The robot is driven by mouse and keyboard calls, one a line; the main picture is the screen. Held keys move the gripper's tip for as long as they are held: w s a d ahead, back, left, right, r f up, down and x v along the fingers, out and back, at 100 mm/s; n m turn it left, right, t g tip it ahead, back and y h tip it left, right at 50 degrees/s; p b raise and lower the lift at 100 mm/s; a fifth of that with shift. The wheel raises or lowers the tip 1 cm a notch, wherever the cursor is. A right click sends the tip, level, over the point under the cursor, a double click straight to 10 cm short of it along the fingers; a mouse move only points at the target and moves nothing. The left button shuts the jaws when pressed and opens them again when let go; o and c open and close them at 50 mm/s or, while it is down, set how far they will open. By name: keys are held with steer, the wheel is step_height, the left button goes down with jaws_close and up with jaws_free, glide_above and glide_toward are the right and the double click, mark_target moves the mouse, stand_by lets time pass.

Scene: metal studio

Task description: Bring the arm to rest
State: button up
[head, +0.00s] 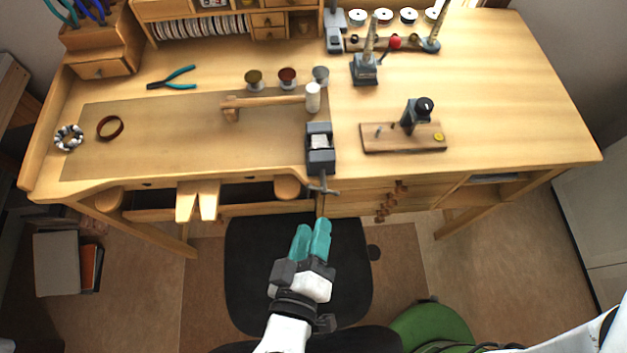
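My arm reaches up from the bottom of the head view, and my gripper (313,226) with its teal fingers is in front of the workbench (505,95). The two fingers lie close together, side by side, with nothing seen between them. The gripper appears over the dark chair seat (245,285), short of the bench's front edge. How high it is above the seat is hard to judge.
A small grey vise (320,157) sits at the bench's front edge, just beyond my fingertips. A wooden bench pin (197,200) juts out to the left. A green stool (433,326) stands at lower right. Floor shows on both sides of the chair.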

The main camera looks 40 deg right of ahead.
stand_by(0.5)
steer(key=s+d+f+g+y+b, duration=0.3)
steer(key=d+f+g+y, duration=0.5)
steer(key=d, duration=0.8)
step_height(320, 180, down, 6)
steer(key=s+y, duration=0.1)
steer(key=y, duration=0.2)
steer(key=shift+s+d+r+y, duration=0.2)
steer(key=shift+d+y, duration=0.1)
steer(key=shift+y, duration=0.1)
